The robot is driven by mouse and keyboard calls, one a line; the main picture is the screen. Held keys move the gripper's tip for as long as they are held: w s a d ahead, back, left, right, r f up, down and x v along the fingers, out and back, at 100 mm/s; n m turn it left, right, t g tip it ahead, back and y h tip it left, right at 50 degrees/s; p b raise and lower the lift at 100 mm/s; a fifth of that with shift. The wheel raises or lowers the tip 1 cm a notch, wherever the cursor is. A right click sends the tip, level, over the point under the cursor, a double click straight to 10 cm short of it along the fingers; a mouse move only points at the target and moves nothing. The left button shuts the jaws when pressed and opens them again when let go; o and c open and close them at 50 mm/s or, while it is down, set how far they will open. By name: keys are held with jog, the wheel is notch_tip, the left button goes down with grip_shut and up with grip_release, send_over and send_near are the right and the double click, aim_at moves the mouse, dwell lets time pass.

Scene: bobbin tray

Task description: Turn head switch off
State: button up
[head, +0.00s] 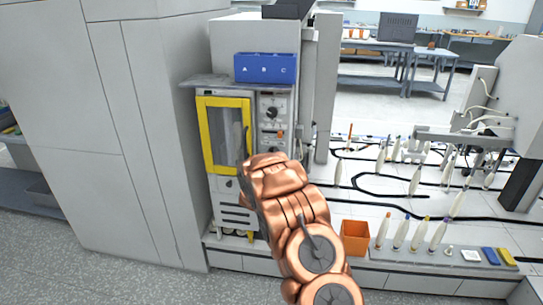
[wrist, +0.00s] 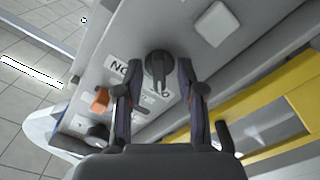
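In the wrist view, a black rotary knob (wrist: 157,70) stands on a grey control panel with printed labels, partly readable as "NO". My gripper (wrist: 158,66) has its two dark fingers apart, one on each side of this knob, with a visible gap on both sides. In the head view, the control panel (head: 262,122) is to the right of a yellow-framed door (head: 204,150) and shows a black dial (head: 272,112). My copper arm covers the panel's lower part and hides my gripper there. I cannot tell which control is labelled as the head switch.
An orange control (wrist: 100,100) and another black knob (wrist: 97,134) lie left of my fingers. A white square button (wrist: 216,23) is above right. A blue bin (head: 265,68) sits above the panel. White bobbins stand on the right, beside an orange box (head: 354,239).

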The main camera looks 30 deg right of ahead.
jog(key=v, duration=1.1)
jog(key=shift+s+a, duration=0.1)
jog(key=shift+s, duration=0.05)
dwell(0.4)
jog(key=s+a+r+g+y+p, duration=0.1)
jog(key=s+a+r+y, duration=0.1)
jog(key=a+y, duration=0.3)
jog(key=s+a+r+g+y+p, duration=0.1)
jog(key=s+a+r+g+y, duration=0.1)
jog(key=a, duration=0.5)
jog(key=s+a+r+g+y+p, duration=0.2)
jog(key=s+a+r+g+y, duration=0.15)
jog(key=s+a, duration=0.7)
jog(key=s+a+r+g, duration=0.1)
jog(key=s+r+g, duration=0.1)
jog(key=s, duration=1)
jog(key=s+a+r+g+y+p, duration=0.1)
jog(key=s+g, duration=0.3)
jog(key=s, duration=0.8)
jog(key=s+a+r+g+p, duration=0.1)
jog(key=s+r+g, duration=0.1)
jog(key=s, duration=1.1)
jog(key=shift+a+r+g, duration=0.25)
jog(key=shift+r+g, duration=0.15)
jog(key=shift+g, duration=0.05)
